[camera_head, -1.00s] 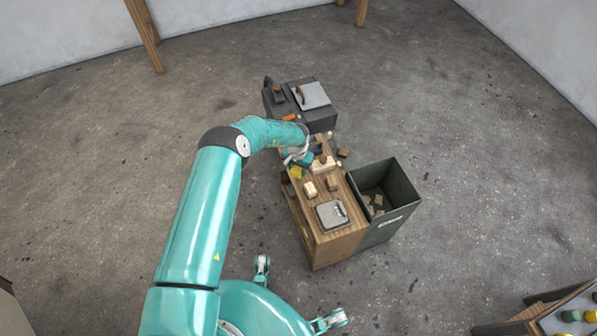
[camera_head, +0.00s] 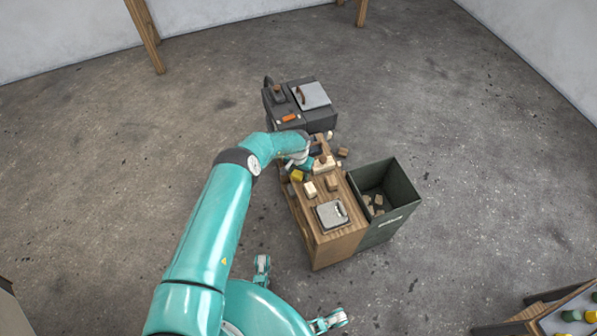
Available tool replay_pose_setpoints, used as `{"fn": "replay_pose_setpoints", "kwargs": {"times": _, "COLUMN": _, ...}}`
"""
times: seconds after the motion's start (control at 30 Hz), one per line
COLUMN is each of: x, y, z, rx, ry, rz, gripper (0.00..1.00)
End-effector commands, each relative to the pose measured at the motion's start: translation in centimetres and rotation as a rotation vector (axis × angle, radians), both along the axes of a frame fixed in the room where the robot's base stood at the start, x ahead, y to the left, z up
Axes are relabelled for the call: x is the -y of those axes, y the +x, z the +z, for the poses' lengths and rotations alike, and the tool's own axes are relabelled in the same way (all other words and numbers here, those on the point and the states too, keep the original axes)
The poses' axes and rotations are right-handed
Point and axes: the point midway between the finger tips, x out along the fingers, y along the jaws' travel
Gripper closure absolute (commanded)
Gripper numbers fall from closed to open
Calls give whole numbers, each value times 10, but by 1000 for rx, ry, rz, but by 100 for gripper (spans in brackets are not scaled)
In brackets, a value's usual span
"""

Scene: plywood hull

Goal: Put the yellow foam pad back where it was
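The yellow foam pad (camera_head: 297,176) shows as a small yellow block at the left edge of the wooden cabinet top (camera_head: 330,238). My gripper (camera_head: 302,165) is just above and beside it, at the far left part of the top. The fingers are small and partly hidden by my own wrist. I cannot tell whether they are open or shut, or whether they touch the pad.
Light wooden blocks (camera_head: 309,189) and a grey metal plate with a handle (camera_head: 332,214) are on the cabinet top. An open dark bin (camera_head: 402,182) with scraps stands at its right. A dark machine (camera_head: 318,118) stands behind.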

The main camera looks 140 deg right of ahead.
Motion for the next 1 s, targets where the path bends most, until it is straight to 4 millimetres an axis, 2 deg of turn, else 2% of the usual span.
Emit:
{"fn": "replay_pose_setpoints", "kwargs": {"times": 0.33, "x": 0, "y": 0, "z": 1, "rx": 0, "ry": 0, "rz": 0, "gripper": 37}}
{"fn": "replay_pose_setpoints", "kwargs": {"times": 0.47, "x": 1, "y": -1, "z": 10, "rx": -1, "ry": 0, "rz": -1, "gripper": 37}}
{"fn": "replay_pose_setpoints", "kwargs": {"times": 0.67, "x": 1, "y": -1, "z": 41, "rx": -2, "ry": -1, "rz": -1, "gripper": 37}}
{"fn": "replay_pose_setpoints", "kwargs": {"times": 1.0, "x": 1, "y": 0, "z": 106, "rx": -1, "ry": -1, "rz": 0, "gripper": 37}}
